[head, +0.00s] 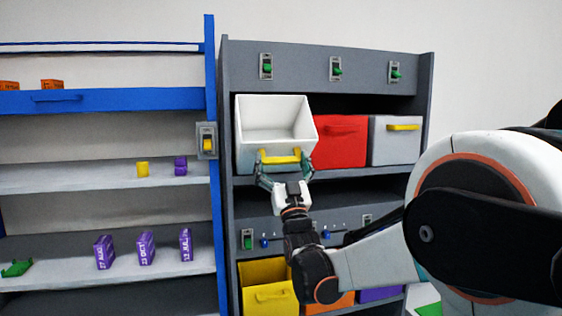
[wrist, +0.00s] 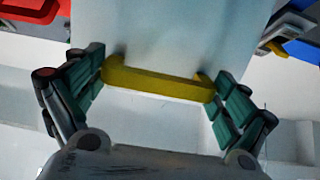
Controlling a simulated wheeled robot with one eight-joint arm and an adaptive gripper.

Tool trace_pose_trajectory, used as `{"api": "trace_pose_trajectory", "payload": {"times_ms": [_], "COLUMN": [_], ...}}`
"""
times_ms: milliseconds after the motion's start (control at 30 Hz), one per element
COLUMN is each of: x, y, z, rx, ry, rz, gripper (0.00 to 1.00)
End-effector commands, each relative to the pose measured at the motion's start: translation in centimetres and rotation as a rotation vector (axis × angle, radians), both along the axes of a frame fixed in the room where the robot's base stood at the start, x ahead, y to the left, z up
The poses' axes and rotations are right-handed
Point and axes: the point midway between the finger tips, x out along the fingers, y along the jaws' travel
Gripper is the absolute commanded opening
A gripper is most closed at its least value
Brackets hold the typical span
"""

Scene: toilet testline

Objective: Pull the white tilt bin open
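The white tilt bin (head: 273,122) is at the left of the upper bin row in the head view. It is tilted forward, with its open top and empty inside showing. Its yellow handle (head: 280,157) is on the lower front. My gripper (head: 284,170) is at this handle, one finger at each end. In the wrist view, the green finger pads of my gripper (wrist: 158,88) touch both ends of the yellow handle (wrist: 160,83), spread wide across its length. The bin's front face (wrist: 175,40) shows behind the handle.
A red bin (head: 341,142) and a grey-white bin with a yellow handle (head: 395,145) sit upright to the right. Below are a yellow bin (head: 268,289) and an orange bin (head: 335,304). A blue-posted shelf (head: 211,180) with small boxes stands at left.

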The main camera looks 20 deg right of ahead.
Motion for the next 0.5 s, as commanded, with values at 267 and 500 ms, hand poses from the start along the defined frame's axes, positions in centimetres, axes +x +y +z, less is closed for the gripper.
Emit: {"api": "trace_pose_trajectory", "payload": {"times_ms": [267,500], "x": [0.02,-0.64], "y": [-0.04,-0.02], "z": [0.01,-0.56], "rx": [0.0,0.0], "ry": [-0.001,-0.001], "rz": [0.0,0.0], "gripper": [1.0,1.0]}}
